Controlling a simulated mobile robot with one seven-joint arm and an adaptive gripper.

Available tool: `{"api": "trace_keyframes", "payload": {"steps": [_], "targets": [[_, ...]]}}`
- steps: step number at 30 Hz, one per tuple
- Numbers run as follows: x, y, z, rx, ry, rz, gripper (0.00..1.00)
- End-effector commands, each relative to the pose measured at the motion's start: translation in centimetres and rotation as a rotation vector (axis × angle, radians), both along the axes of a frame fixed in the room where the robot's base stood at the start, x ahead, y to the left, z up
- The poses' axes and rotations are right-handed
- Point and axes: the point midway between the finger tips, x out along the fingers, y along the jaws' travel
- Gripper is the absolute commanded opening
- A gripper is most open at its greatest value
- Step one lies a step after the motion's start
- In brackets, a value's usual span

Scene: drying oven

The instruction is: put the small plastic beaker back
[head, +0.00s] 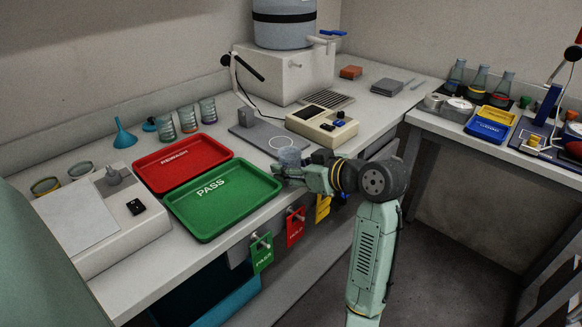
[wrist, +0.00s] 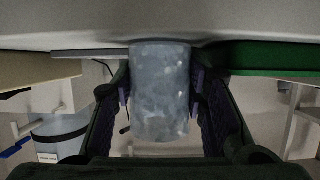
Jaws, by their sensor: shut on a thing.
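The small plastic beaker (head: 289,155), pale and translucent, is in my gripper (head: 291,170) by the bench's front edge, right of the green PASS tray. In the wrist view the cloudy grey beaker (wrist: 160,95) sits between the two dark fingers of my gripper (wrist: 162,98), which are shut on it. A white ring outline (head: 283,142) is marked on the grey mat (head: 256,134) just behind the beaker. I cannot tell whether the beaker touches the bench or hangs just above it.
The green PASS tray (head: 205,222) and red REWASH tray (head: 168,178) lie left. A cream device (head: 321,140) stands close behind right. Several glass beakers (head: 187,120) stand at the back left. Coloured tags (head: 295,227) hang below the front edge.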

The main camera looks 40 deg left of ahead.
Motion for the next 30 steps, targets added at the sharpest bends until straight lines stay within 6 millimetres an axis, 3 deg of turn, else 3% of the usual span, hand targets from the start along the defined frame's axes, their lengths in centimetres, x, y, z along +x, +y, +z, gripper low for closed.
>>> {"api": "trace_keyframes", "payload": {"steps": [2,3,6,17,30], "targets": [[0.0,0.0,-0.4,0.0,0.001,0.0,0.06],[0.0,0.0,-0.3,0.0,0.0,0.0,0.42],[0.0,0.0,-0.2,0.0,0.0,0.0,0.48],[0.0,0.0,0.5,0.001,0.0,0.0,0.48],[-0.5,-8.0,3.3,0.001,-0.003,-0.004,0.48]]}}
